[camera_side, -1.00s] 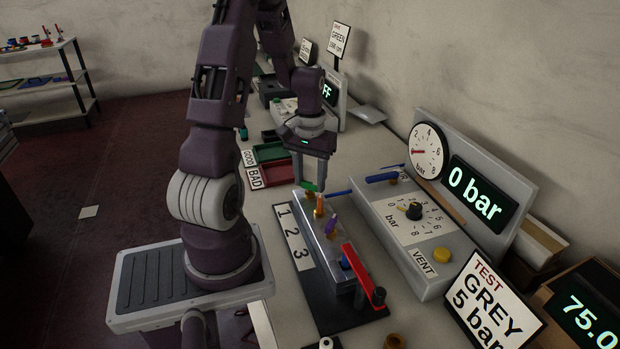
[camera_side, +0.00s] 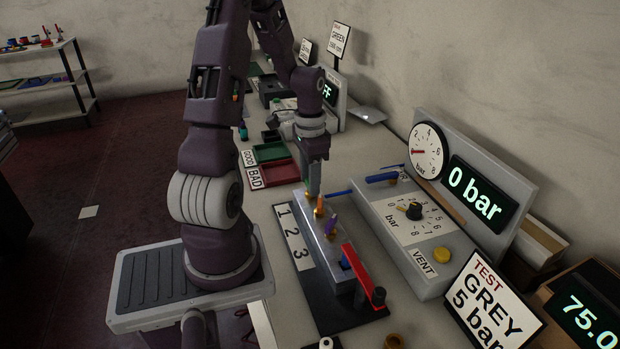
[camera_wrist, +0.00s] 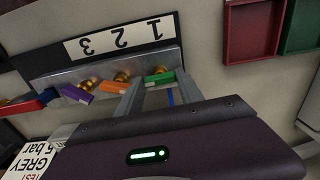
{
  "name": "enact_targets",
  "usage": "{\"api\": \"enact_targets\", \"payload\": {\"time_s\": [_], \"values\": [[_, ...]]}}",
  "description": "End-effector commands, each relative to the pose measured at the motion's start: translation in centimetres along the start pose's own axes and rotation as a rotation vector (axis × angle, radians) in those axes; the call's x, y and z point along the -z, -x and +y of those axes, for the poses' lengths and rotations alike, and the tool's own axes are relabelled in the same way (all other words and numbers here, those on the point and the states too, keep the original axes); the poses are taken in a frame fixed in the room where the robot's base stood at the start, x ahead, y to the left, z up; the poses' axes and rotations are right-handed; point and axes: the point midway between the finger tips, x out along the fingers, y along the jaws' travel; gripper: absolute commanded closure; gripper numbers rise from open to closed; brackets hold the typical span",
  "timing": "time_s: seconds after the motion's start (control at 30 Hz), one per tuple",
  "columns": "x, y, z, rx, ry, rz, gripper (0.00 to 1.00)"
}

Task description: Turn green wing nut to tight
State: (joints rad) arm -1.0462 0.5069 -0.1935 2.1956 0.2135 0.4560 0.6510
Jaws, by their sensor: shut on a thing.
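The green wing nut (camera_wrist: 160,77) is at position 1 on the grey metal block (camera_wrist: 60,76), its wings lying between my fingertips in the wrist view. My gripper (camera_side: 313,192) points down at the far end of the block and is shut on the green nut. In the side view my fingers mostly hide the nut. The orange wing nut (camera_wrist: 113,86) and the purple wing nut (camera_wrist: 77,94) stand on brass fittings beside it, also seen as orange (camera_side: 320,202) and purple (camera_side: 330,224) in the side view. Thread depth is not visible.
A red lever (camera_side: 357,270) sits at the block's near end. The label strip 1 2 3 (camera_side: 293,237) lies alongside. The pressure box (camera_side: 415,225) stands to the right, its display reading 0 bar. Red (camera_side: 281,173) and green trays lie behind.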

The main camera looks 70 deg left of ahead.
Motion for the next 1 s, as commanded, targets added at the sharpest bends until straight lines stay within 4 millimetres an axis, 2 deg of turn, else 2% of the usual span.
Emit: {"api": "enact_targets", "payload": {"time_s": [0.63,0.67,0.77,1.0], "values": [[0.03,0.02,-0.03,0.001,-0.051,0.001,0.97],[0.03,0.02,-0.03,0.001,-0.051,0.001,0.54],[0.02,0.01,-0.02,0.001,-0.051,0.001,0.35],[0.00,0.00,0.02,0.000,-0.048,0.000,0.35]]}}
